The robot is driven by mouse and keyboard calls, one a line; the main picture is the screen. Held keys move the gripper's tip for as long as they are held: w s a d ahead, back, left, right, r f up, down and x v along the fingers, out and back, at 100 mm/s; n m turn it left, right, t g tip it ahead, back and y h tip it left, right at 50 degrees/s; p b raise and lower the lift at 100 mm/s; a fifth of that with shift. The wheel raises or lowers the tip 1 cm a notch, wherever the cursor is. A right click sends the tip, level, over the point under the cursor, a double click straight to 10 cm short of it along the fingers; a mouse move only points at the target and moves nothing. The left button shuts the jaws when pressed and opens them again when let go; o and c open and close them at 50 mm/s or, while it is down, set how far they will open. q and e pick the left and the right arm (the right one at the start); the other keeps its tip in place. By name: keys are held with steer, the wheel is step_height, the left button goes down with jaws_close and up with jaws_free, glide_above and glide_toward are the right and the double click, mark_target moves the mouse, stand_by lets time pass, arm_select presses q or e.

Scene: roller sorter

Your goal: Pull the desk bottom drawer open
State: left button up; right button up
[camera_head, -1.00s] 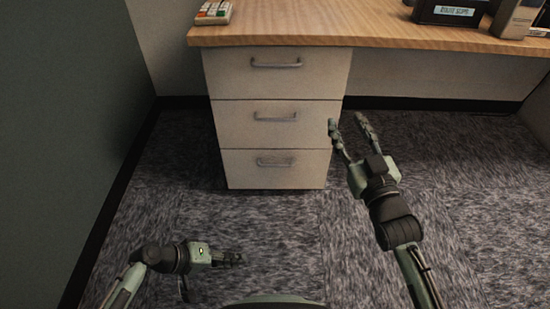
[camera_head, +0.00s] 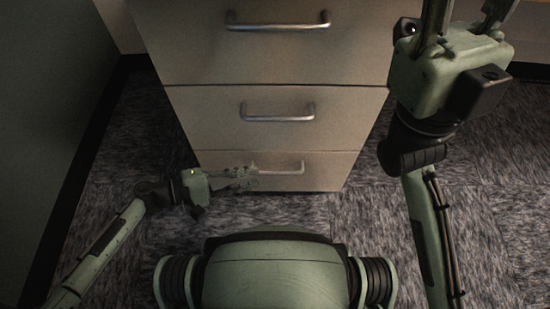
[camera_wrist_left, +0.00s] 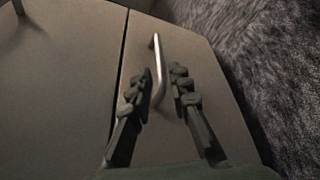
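The bottom drawer (camera_head: 325,172) is the lowest pale front of the desk's drawer unit and looks flush with the fronts above. Its metal bar handle (camera_head: 290,168) also shows in the left wrist view (camera_wrist_left: 157,58). My left gripper (camera_head: 250,178) is at the left part of this handle, hiding some of it. In the left wrist view my left gripper (camera_wrist_left: 163,85) has its fingers apart, with the handle's near end between them. I cannot tell whether either finger touches it. My right gripper (camera_head: 466,16) is raised at upper right, fingers spread and empty, tips cut off by the frame edge.
The middle drawer (camera_head: 220,118) and top drawer (camera_head: 190,50) sit above, each with a bar handle. A dark green panel (camera_head: 45,120) stands at the left. Carpet (camera_head: 120,150) lies clear between the panel and the drawer unit. My base is close in front.

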mark_target(268, 174)
arm_select(q)
steer(key=b+x, duration=0.1)
steer(key=x, duration=0.6)
steer(key=shift+w+d, duration=0.1)
steer(key=shift+d, duration=0.15)
jaws_close()
